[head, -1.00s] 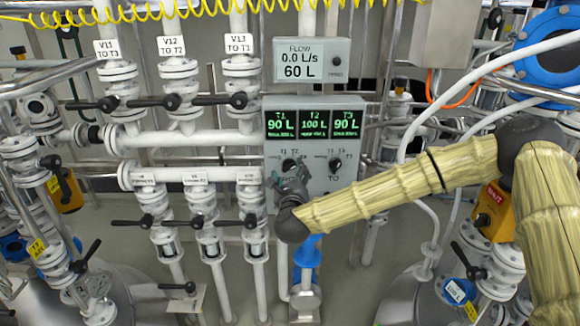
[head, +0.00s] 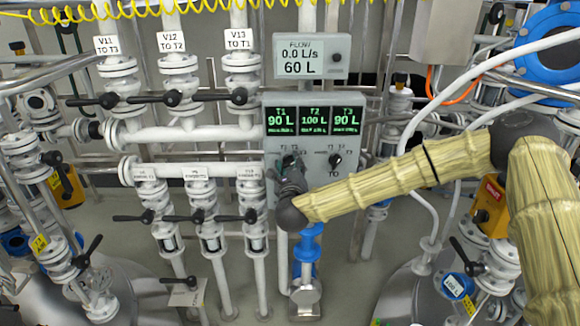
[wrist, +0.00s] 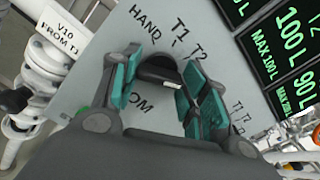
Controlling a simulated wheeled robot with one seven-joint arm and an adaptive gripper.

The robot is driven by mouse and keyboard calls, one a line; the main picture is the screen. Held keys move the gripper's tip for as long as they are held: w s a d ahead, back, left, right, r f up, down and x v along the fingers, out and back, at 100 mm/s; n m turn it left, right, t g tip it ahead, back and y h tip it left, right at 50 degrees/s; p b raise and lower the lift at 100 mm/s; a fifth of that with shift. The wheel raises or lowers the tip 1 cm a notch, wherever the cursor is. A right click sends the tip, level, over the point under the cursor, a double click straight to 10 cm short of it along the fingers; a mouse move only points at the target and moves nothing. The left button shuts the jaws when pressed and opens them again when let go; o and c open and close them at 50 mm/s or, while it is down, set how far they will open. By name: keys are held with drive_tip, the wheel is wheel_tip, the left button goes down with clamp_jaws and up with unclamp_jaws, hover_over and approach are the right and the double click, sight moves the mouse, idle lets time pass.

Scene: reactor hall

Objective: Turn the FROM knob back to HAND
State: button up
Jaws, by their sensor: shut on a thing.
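The grey control panel (head: 352,190) hangs in the middle of the head view. In the wrist view, the black FROM knob (wrist: 160,70) sits between the teal pads of my gripper (wrist: 158,88), which is shut on it. The labels HAND, T1 and T2 show above the knob. The word FROM is partly hidden by a finger, and I cannot tell which mark the knob points at. In the head view, my gripper (head: 290,172) covers most of the knob at the panel's lower left.
The TO knob (head: 335,160) is right of my gripper on the same panel. Tank displays (head: 313,120) are above, and a flow display (head: 303,57) is higher. Valves with black handles (head: 198,216) stand close on the left. White hoses (head: 440,100) hang at the right.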

drive_tip(key=shift+f+n+b, duration=0.1)
drive_tip(key=shift+n+b, duration=0.2)
drive_tip(key=shift+b, duration=0.1)
drive_tip(key=n+b, duration=0.6)
drive_tip(key=n, duration=0.5)
drive_tip(key=n+b, duration=0.1)
drive_tip(key=n, duration=0.5)
drive_tip(key=shift+b, duration=0.4)
drive_tip(key=n, duration=0.6)
drive_tip(key=shift+b, duration=0.35)
drive_tip(key=shift+n, duration=0.3)
drive_tip(key=o, duration=1)
